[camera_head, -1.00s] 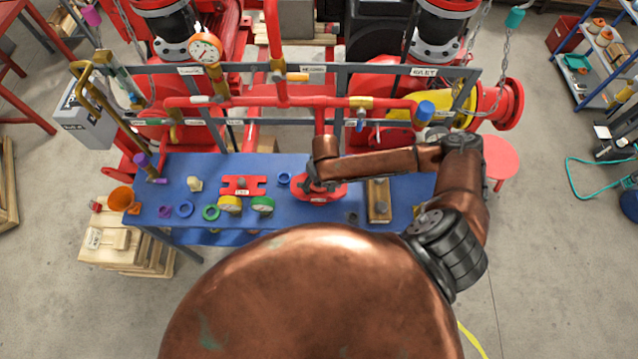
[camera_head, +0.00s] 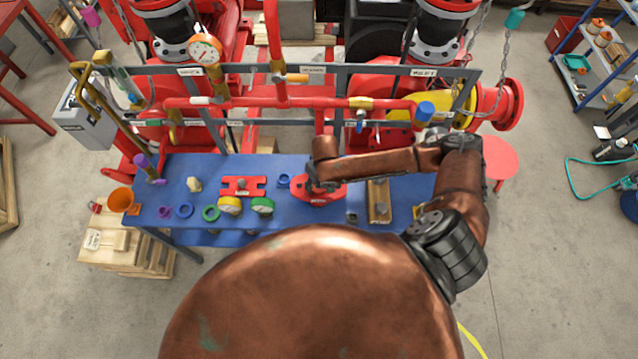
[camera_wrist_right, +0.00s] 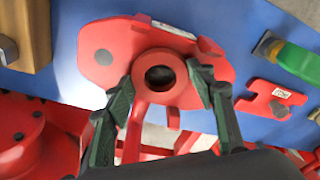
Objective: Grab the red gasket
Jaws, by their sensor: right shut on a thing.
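The red gasket, a thick ring with a dark hole, shows in the right wrist view (camera_wrist_right: 178,66). It lies over a larger red plate (camera_wrist_right: 98,45) with rounded ends on the blue table. My right gripper (camera_wrist_right: 163,86) has one finger at each side of the ring and is shut on it. In the head view the right gripper (camera_head: 319,184) is low over the red plate (camera_head: 322,198), and the gasket is largely hidden there. I cannot tell whether it touches the plate. My left gripper is not in view.
The blue table (camera_head: 300,218) also holds a red bracket (camera_head: 243,186), a blue ring (camera_head: 283,180), a green gauge (camera_head: 262,205), a yellow gauge (camera_head: 229,205) and a wooden block (camera_head: 379,205). A red pipe (camera_head: 290,101) and grey frame stand behind the table.

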